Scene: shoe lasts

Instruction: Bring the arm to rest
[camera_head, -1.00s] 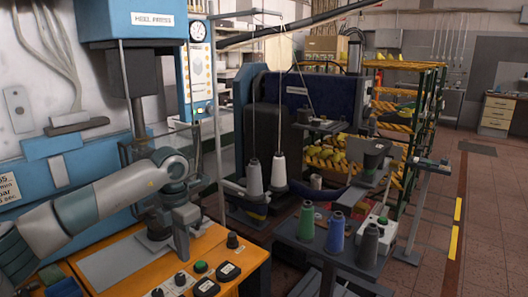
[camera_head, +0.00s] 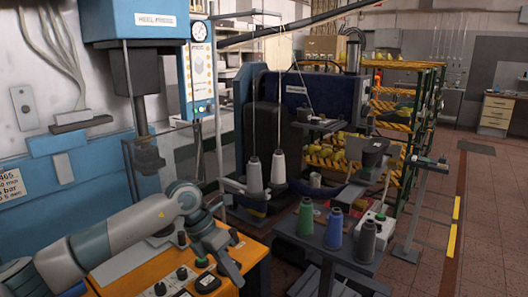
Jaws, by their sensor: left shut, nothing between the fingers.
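My left arm (camera_head: 125,235) comes in from the lower left and reaches over the orange press table (camera_head: 130,276). My left gripper (camera_head: 232,270) hangs from the wrist, tilted down and to the right, over the right part of the table by the control knobs. It is shut and empty. I cannot tell how far it is above the table top. My right gripper is not in view.
The blue heel press (camera_head: 150,70) stands behind the arm, its dark ram (camera_head: 145,150) above the table. Green, blue and grey thread cones (camera_head: 333,230) stand on a dark stand at the right. A yellow rack (camera_head: 420,110) holds lasts further back. Open floor (camera_head: 490,220) lies at far right.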

